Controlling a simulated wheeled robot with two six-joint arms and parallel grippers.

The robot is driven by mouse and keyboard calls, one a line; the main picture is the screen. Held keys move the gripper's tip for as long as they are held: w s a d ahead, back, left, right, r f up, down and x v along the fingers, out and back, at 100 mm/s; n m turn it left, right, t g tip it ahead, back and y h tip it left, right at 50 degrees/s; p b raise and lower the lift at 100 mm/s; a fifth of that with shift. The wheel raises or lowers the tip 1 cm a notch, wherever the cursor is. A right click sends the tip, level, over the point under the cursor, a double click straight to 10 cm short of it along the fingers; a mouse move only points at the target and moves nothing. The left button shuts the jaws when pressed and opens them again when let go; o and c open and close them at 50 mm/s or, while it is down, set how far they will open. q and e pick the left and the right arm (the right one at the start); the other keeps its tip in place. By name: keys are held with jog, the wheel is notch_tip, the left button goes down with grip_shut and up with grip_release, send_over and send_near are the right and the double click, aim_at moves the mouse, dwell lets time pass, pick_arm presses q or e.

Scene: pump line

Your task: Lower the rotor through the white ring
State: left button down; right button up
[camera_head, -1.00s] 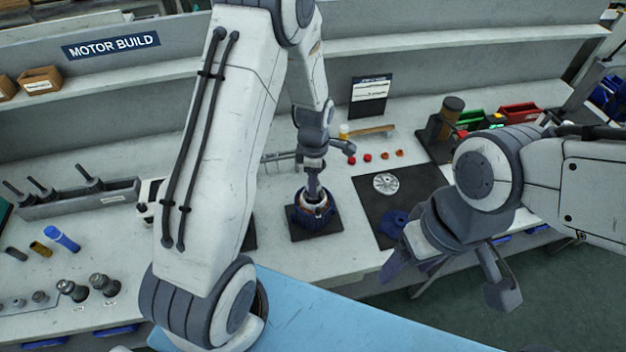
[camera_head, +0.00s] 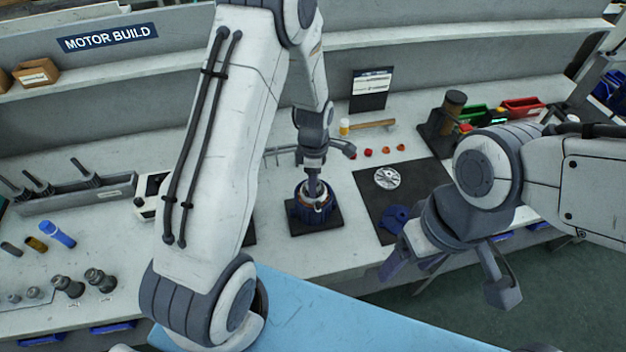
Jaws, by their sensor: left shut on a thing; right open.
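The blue motor housing with the white ring (camera_head: 303,202) at its top stands on a dark square mat (camera_head: 317,228) at the middle of the bench. My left gripper (camera_head: 313,172) is right above it, pointing down and shut on the rotor (camera_head: 313,188). Only a short dark piece of the rotor shows between the jaws and the ring; its lower part is hidden inside the housing. I cannot tell whether it touches the ring's side. My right gripper (camera_head: 440,280) is open and empty, in front of the bench's edge at the right.
A dark mat right of the housing bears a silver disc (camera_head: 387,178) and a blue part (camera_head: 394,219). Red and orange caps (camera_head: 385,150) and a hammer (camera_head: 372,125) lie behind. A rack of spare rotors (camera_head: 80,196) stands at the left.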

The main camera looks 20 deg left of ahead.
pick_arm(q)
jog(key=shift+f, duration=0.3)
jog(key=shift+r, duration=0.1)
grip_release()
dwell(0.4)
notch_tip(320, 180, up, 5)
jog(key=p, duration=0.4)
dwell(0.3)
